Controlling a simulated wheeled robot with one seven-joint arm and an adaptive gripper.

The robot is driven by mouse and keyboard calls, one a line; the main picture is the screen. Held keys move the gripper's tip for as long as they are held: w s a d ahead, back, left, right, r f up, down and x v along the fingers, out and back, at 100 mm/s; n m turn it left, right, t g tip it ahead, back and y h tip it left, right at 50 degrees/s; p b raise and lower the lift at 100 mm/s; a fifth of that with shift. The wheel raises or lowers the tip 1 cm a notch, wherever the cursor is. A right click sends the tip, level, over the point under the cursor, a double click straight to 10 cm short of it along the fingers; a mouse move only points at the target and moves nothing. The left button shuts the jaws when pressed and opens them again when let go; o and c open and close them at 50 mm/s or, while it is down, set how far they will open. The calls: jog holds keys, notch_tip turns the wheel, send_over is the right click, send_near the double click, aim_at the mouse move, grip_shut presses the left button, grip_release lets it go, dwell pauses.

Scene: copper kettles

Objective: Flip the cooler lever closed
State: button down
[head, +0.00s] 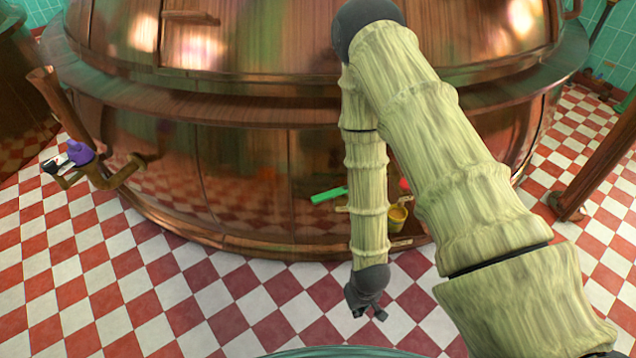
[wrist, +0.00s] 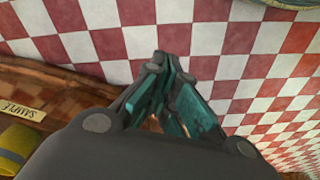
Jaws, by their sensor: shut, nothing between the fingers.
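A green lever (head: 328,194) sticks out nearly level from the lower front of the copper kettle (head: 240,175), left of my forearm. A small red part (head: 404,184) shows just right of the forearm, partly hidden by it. I cannot tell from the frames which one is the cooler lever. My gripper (head: 367,312) points down in front of the kettle, below and to the right of the green lever and apart from it. In the wrist view my gripper (wrist: 168,62) is shut and empty, over the tiled floor.
A pipe with a purple handle (head: 80,153) juts out at the left. The checkered floor (head: 200,300) is clear.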

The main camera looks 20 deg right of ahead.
jog(key=w+r+t+p, duration=0.1)
jog(key=w+r, duration=0.3)
jog(key=w, duration=0.5)
jog(key=w+r+t, duration=0.1)
jog(key=w+r, duration=0.3)
jog(key=w, duration=0.5)
notch_tip(320, 180, up, 14)
jog(key=n, duration=0.2)
send_over(332, 194)
jog(key=a, duration=0.3)
jog(key=shift+w+d+f+t+p, duration=0.1)
jog(key=shift+w+f+t+p, duration=0.1)
jog(key=shift+t+p, duration=0.25)
jog(key=b+x, duration=0.1)
jog(key=x, duration=0.9)
jog(key=shift+a, duration=0.3)
